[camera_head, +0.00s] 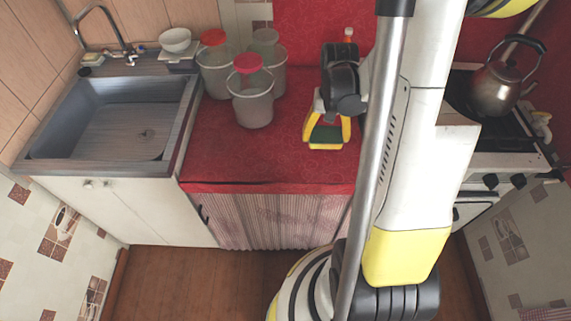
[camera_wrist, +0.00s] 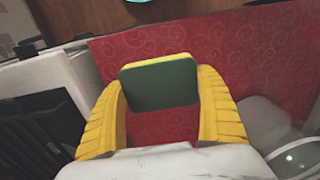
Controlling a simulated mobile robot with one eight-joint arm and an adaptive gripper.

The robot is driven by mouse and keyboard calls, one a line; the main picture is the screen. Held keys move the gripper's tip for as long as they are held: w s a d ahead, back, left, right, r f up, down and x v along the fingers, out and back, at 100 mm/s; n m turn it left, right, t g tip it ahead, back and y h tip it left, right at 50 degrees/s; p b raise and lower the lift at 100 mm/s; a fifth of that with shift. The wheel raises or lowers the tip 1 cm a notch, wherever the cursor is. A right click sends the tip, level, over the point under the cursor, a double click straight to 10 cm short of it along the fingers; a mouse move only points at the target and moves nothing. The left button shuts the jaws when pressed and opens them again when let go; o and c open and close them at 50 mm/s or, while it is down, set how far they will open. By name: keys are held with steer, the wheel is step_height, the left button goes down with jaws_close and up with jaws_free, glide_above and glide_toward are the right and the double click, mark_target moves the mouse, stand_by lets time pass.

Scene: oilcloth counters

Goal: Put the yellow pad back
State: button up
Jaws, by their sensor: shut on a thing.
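The yellow pad, with a dark green face, is held between the yellow fingers of my gripper (camera_wrist: 162,100). In the wrist view the pad (camera_wrist: 160,84) shows its green face and a thin yellow edge at the top, with a finger against each side. In the head view my gripper (camera_head: 327,134) points down over the red counter, right of the buckets, and the pad (camera_head: 326,134) shows green between the fingers. I cannot tell whether the pad touches the counter.
A stove with a kettle (camera_head: 497,85) is at right. The counter's front is clear.

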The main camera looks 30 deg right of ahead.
steer(key=b, duration=0.4)
glide_above(286, 159)
step_height(286, 159, down, 7)
steer(key=shift+s+f, duration=0.1)
steer(key=shift+f+b, duration=1.1)
steer(key=shift+f, duration=0.8)
steer(key=shift+f, duration=0.25)
steer(key=o, duration=1.1)
steer(key=shift+o, duration=0.2)
steer(key=shift+r, duration=0.1)
